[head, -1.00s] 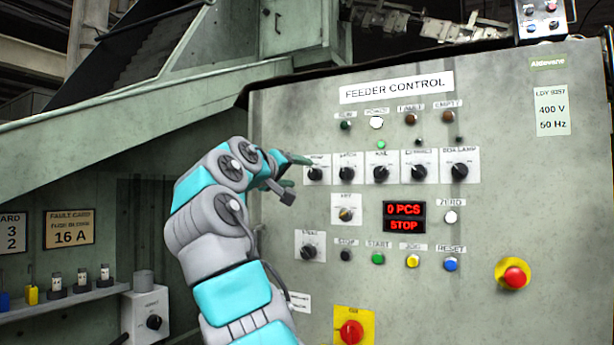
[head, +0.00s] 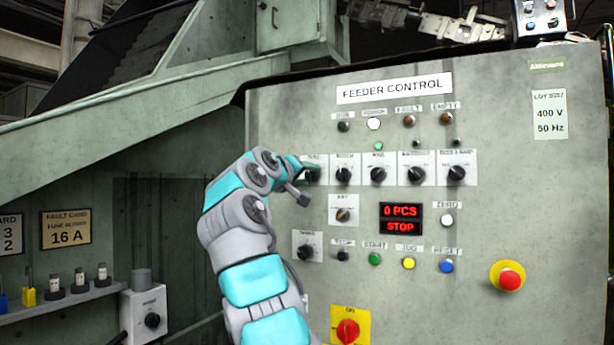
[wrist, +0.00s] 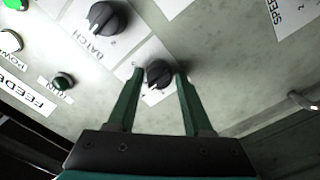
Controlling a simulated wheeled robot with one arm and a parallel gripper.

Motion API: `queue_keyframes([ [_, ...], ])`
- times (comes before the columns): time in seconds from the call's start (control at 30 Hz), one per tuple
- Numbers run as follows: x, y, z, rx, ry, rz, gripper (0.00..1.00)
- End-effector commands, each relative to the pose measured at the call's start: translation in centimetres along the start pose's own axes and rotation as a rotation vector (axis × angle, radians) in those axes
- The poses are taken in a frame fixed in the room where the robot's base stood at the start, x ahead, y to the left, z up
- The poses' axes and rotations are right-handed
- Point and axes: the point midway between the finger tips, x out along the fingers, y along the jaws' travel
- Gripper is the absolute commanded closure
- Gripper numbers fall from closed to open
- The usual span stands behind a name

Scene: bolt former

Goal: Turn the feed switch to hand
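The feed switch appears to be the leftmost black knob (head: 312,177) in the upper row on the feeder control panel (head: 560,190). In the wrist view the same knob (wrist: 159,73) sits between the two green fingers of my gripper (wrist: 160,76). The fingers are open, one on each side, with a visible gap on the left and a narrower one on the right. I cannot tell whether either touches it. In the head view my gripper (head: 306,164) partly covers the knob's plate. The knob's label and position marks are not readable.
The batch knob (wrist: 108,17) is beside it in the wrist view. More knobs continue to the right in the head view. Below are a display reading 0 PCS STOP (head: 401,218), several push buttons, a red emergency button (head: 508,277) and a red-yellow switch (head: 348,331).

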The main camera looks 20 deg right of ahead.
Motion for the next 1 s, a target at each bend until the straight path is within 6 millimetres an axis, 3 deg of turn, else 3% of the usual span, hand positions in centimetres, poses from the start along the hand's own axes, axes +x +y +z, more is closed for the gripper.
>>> queue_keyframes([
  [0.03, 0.0, 0.01, 0.0, 0.0, 0.0, 0.0, 0.56],
  [0.43, -0.01, -0.02, 0.01, 0.0, 0.0, -0.001, 1.0],
  [1.0, 0.0, -0.03, 0.01, -0.024, -0.001, -0.001, 1.0],
])
